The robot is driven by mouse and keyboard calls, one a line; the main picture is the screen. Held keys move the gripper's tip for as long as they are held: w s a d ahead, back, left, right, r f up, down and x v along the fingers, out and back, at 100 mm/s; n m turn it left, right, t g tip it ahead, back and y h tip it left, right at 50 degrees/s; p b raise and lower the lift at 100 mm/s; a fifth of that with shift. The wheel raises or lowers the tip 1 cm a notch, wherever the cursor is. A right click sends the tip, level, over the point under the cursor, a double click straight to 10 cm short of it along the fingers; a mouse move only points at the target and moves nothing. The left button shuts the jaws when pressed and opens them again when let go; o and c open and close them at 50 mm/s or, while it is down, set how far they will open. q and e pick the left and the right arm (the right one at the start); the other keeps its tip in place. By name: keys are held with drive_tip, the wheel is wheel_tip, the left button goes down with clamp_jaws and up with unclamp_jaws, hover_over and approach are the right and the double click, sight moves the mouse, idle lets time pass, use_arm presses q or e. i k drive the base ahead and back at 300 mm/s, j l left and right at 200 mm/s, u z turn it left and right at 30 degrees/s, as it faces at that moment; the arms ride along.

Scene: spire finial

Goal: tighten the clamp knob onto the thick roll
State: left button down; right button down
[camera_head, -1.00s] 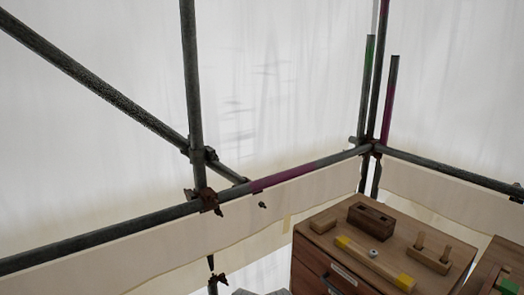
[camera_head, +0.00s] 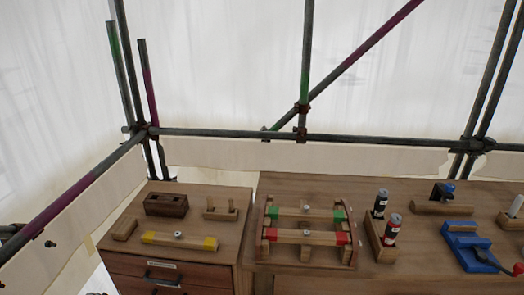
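No gripper of mine is in view. I cannot tell for certain which piece is the clamp knob or the thick roll. The green-ended and red-ended bars lie across a wooden frame (camera_head: 350,256). Two dark cylinders stand upright at a wooden block, one plain (camera_head: 380,205) and one with red (camera_head: 392,231).
A blue device (camera_head: 462,243) with a red handle (camera_head: 487,259) is at the right. The left cabinet (camera_head: 200,264) also carries a dark slotted block (camera_head: 166,205) and a pegged block (camera_head: 220,212). Scaffold tubes (camera_head: 230,133) run behind. Bare wood shows on the right-hand top (camera_head: 420,265).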

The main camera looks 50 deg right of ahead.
sight(449, 188)
drive_tip(key=z, duration=3)
drive_tip(key=i+l, duration=0.1)
drive_tip(key=i, duration=1.35)
